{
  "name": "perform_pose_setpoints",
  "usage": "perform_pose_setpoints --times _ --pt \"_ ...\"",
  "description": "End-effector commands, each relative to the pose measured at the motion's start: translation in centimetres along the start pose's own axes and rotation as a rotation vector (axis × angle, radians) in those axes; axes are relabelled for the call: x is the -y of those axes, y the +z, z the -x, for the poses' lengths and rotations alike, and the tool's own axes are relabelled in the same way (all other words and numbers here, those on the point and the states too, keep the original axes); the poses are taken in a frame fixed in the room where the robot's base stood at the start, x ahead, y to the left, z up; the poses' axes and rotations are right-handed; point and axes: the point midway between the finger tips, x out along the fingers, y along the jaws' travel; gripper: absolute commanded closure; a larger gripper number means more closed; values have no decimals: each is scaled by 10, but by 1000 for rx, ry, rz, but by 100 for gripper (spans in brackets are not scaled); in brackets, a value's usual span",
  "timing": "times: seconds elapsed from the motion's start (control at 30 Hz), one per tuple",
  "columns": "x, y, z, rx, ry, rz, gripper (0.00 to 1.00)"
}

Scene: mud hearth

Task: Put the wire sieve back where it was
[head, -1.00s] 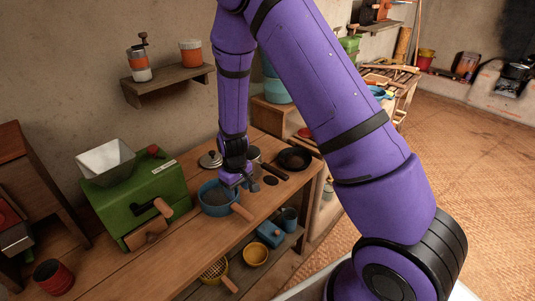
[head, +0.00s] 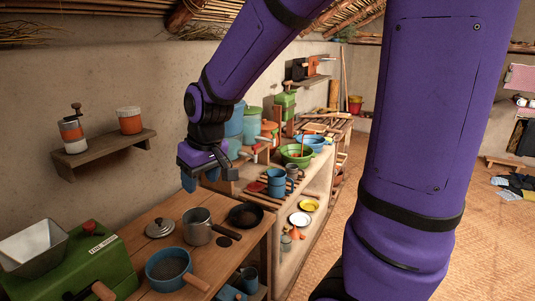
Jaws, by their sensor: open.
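My gripper (head: 197,176) is raised above the back of the wooden bench (head: 135,222), in front of the wall. Its fingers are apart and nothing shows between them. No wire sieve can be made out now; the yellow mesh bowl with a wooden handle, seen earlier on the shelf under the bench, is outside the picture.
A steel pot (head: 198,226), a lid (head: 160,228) and a black pan (head: 245,215) stand on the bench. A green mill (head: 88,270) is at the left. A wall shelf (head: 103,149) holds two canisters. Blue and green bowls (head: 297,154) crowd the counter behind.

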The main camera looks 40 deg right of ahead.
Motion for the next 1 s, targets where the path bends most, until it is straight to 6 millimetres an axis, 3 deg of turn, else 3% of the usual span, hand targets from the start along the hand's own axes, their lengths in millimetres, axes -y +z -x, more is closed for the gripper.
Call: perform_pose_setpoints --times 0.03,0.2,0.5,0.73,1.0 --pt "0 8 17 -23 4 -8 45" --pt "-2 38 63 -72 20 -37 45" --pt "-1 104 125 -157 63 -94 45" --pt "0 141 147 -199 92 -128 45" --pt "0 151 151 -207 100 -139 45"
